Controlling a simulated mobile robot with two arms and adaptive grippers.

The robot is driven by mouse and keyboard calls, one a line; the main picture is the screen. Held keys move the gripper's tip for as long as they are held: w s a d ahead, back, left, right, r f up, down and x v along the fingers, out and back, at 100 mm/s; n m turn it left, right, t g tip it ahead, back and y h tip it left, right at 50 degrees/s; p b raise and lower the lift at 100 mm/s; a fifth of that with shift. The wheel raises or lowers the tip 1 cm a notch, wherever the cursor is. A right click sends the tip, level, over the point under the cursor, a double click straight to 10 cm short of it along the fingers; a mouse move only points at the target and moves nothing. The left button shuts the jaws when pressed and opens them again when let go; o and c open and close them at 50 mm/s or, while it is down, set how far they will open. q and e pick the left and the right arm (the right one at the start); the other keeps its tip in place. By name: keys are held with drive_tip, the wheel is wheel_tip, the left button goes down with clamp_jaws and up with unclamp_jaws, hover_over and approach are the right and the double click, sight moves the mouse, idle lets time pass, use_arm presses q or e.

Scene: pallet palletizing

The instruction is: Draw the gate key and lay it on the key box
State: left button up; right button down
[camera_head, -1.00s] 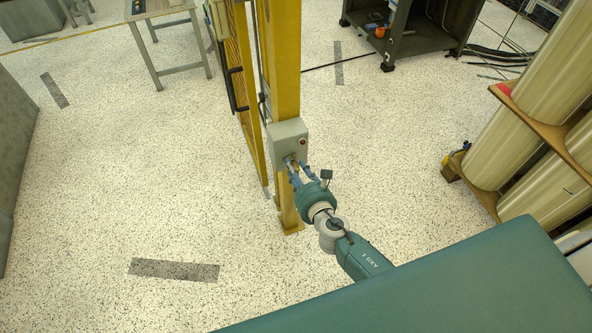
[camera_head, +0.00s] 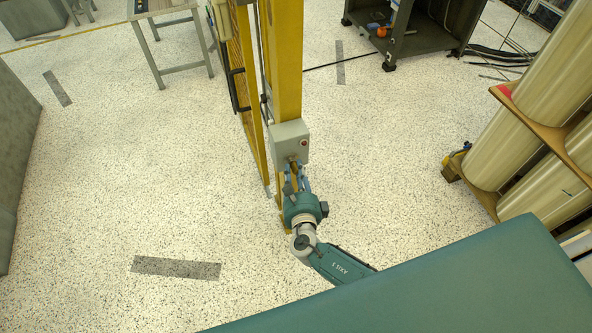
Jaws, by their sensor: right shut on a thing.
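A grey box (camera_head: 288,139) with a red button is fixed to the yellow gate post (camera_head: 283,60). My right gripper (camera_head: 295,171) is just below the front of this box, its fingers pointing up toward it. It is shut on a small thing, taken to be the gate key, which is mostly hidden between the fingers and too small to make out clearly. I cannot tell whether the key is fully clear of the box. No separate key box can be made out. My left gripper is not in view.
The yellow mesh gate (camera_head: 246,90) with a black handle stands left of the post. A wooden rack (camera_head: 540,130) with large cream rolls is at the right. A grey table (camera_head: 165,20) and a dark cabinet (camera_head: 425,35) stand behind. The speckled floor between is clear.

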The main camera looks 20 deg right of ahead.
drive_tip(key=shift+w, duration=0.1)
drive_tip(key=n, duration=0.1)
drive_tip(key=n+h+b, duration=0.1)
drive_tip(key=n, duration=0.1)
drive_tip(key=n+t, duration=0.1)
drive_tip(key=shift+a+f+n+h, duration=0.1)
drive_tip(key=shift+f+n+h, duration=0.2)
drive_tip(key=shift+n, duration=0.1)
drive_tip(key=c, duration=1.9)
unclamp_jaws()
drive_tip(key=shift+r+n+t, duration=0.25)
drive_tip(key=shift+n+t, duration=0.05)
drive_tip(key=shift+n, duration=0.3)
drive_tip(key=o, duration=0.5)
drive_tip(key=shift+f, duration=0.1)
drive_tip(key=shift+s+a, duration=0.1)
drive_tip(key=shift+s, duration=0.35)
drive_tip(key=v, duration=1.1)
